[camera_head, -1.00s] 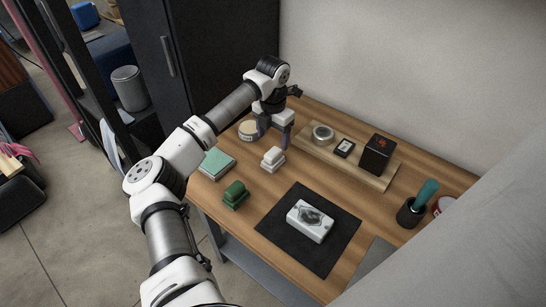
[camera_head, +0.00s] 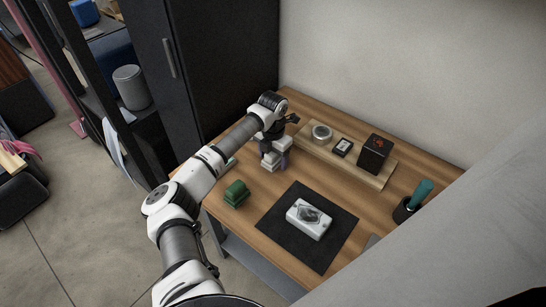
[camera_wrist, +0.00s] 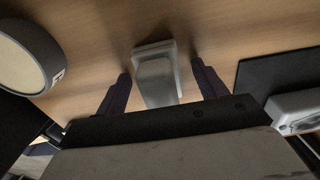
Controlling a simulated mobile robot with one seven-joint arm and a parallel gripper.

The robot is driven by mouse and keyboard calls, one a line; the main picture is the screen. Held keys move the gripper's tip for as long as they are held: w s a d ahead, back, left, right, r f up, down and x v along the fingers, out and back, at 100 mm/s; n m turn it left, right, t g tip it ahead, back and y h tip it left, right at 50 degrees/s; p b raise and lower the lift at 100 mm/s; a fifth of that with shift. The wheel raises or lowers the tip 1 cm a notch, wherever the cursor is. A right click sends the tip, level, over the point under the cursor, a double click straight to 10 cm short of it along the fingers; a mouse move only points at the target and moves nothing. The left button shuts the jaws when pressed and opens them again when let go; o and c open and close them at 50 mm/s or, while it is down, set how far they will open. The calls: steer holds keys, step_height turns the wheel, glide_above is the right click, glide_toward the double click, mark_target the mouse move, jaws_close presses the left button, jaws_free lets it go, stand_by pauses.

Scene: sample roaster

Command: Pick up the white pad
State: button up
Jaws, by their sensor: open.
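The white pad (camera_wrist: 158,82) is a pale block with a wider base, standing on the wooden table. In the wrist view it lies between the two dark fingers of my gripper (camera_wrist: 160,74), with a visible gap on each side. In the head view my gripper (camera_head: 274,160) is low over the pad's place and hides most of it; a pale lower edge of the pad (camera_head: 268,167) shows below. My gripper is open and holds nothing. Whether the fingertips touch the table cannot be told.
A green pad (camera_head: 236,193) stands nearer the table's front left edge. A white box (camera_head: 308,219) lies on a black mat (camera_head: 290,247). A wooden board (camera_head: 368,174) behind carries a round tin, a small dark device and a black cube (camera_head: 375,154). A round container (camera_wrist: 22,55) is close by in the wrist view.

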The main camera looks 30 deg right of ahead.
steer(key=c, duration=1.1)
step_height(320, 180, up, 20)
steer(key=b, duration=0.3)
steer(key=shift+b, duration=0.4)
steer(key=shift+o, duration=1.4)
steer(key=shift+c, duration=0.7)
